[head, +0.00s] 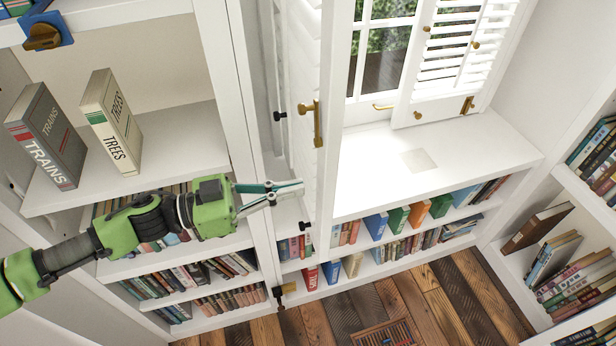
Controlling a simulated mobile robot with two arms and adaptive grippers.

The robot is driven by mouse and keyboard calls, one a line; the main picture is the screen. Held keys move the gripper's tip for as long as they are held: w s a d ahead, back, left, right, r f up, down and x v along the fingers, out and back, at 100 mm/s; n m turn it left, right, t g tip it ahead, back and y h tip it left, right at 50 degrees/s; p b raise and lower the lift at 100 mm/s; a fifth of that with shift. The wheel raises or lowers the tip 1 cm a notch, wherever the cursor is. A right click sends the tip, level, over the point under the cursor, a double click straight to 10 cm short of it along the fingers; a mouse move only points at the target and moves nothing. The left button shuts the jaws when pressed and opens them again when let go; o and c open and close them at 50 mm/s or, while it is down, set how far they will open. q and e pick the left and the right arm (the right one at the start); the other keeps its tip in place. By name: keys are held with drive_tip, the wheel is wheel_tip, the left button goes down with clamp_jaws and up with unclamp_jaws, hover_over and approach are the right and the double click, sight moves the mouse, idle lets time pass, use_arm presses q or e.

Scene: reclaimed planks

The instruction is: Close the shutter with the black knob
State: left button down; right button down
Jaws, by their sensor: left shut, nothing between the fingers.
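A white louvered shutter (307,60) stands swung open, seen nearly edge-on, left of the window. A brass handle (317,122) is on its edge. A small black knob (279,115) shows at its left side, and another black fitting (304,226) shows lower down; I cannot tell for sure which panel each belongs to. My left gripper (300,186) is shut and empty. Its fingertips overlap the lower part of the open shutter in the picture, between the two black pieces; contact cannot be told. My right gripper is not in view.
A second white shutter (455,50) with brass knobs covers the right part of the window. A white sill (455,150) lies below, above low bookshelves. A tall white bookcase (190,140) at left holds two upright books, and another (580,195) stands at right. The plank floor (450,290) is mostly clear.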

sight(324, 183)
use_arm(q)
drive_tip(key=x, duration=0.3)
drive_tip(key=shift+p, duration=0.4)
drive_tip(key=shift+w+d, duration=0.1)
drive_tip(key=shift+d, duration=0.1)
drive_tip(key=shift+d, duration=0.1)
